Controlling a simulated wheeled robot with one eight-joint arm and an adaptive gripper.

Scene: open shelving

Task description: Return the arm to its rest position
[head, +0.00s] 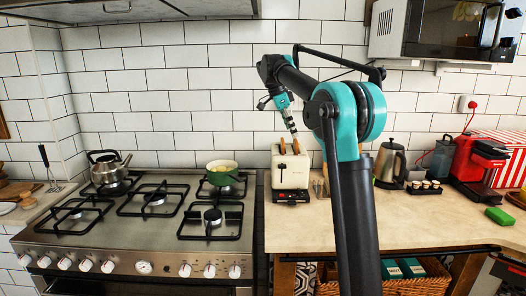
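My arm, black and teal, rises in the head view and bends back toward the tiled wall. Its far end points down, with my gripper (291,125) just above the cream toaster (290,172). The gripper is small and far off, and I cannot tell whether its fingers are open or shut. Brown bread slices (282,147) stick up from the toaster's top, close below the gripper. I cannot tell if the gripper touches them.
A gas stove (150,240) at the left bears a kettle (109,171) and a green pot (222,173). Right of my arm stand a steel kettle (390,163), small cups, a red coffee machine (478,165) and a green sponge (499,216). A microwave (440,30) hangs upper right. The counter front is clear.

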